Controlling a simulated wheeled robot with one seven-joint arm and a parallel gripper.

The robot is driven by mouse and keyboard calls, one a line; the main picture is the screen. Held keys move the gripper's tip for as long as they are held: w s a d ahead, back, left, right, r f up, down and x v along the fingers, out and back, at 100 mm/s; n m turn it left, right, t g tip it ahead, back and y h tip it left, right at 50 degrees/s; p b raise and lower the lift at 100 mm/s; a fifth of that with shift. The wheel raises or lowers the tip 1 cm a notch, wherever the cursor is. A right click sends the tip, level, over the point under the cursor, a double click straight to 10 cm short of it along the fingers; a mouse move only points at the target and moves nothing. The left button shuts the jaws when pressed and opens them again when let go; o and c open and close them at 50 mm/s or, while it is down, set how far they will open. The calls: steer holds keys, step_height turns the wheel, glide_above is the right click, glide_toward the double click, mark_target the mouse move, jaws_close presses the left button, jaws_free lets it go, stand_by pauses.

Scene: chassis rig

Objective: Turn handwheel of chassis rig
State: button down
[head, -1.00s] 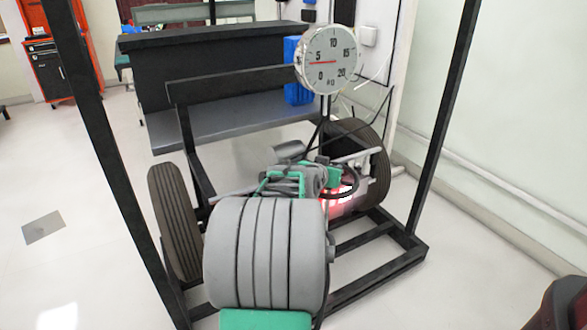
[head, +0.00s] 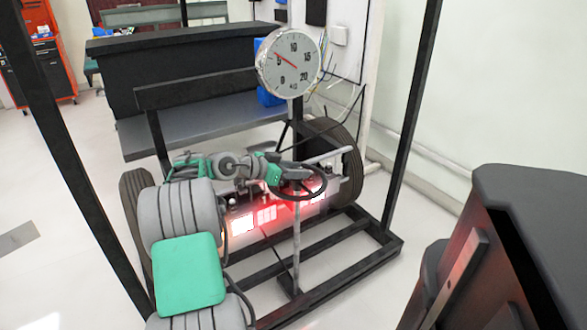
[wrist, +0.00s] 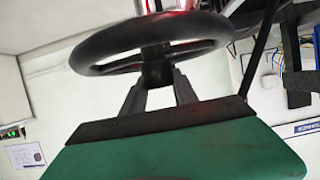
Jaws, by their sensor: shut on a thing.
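The handwheel is a black spoked ring (head: 325,186) at the middle right of the head view, on a grey post at the rig. It also fills the upper part of the wrist view (wrist: 100,66), slightly blurred. My gripper (head: 287,172) reaches it from the left in the head view.
The chassis rig has a black frame (head: 398,238) with tall posts and tyres (head: 348,150). A red glow lights its middle. A dark bench (head: 185,60) stands behind, and a dark-topped reddish cabinet (head: 540,200) is at the right. Floor is clear at the left.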

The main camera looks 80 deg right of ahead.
steer(key=shift+s, duration=0.15)
steer(key=c, duration=1.1)
jaws_free()
steer(key=shift+s+f, duration=0.1)
steer(key=shift+c, duration=0.2)
steer(key=shift+o, duration=1)
steer(key=shift+w, duration=0.2)
steer(key=p+v, duration=0.2)
steer(key=v, duration=0.5)
steer(key=shift+w+a, duration=0.25)
steer(key=shift+r, duration=0.3)
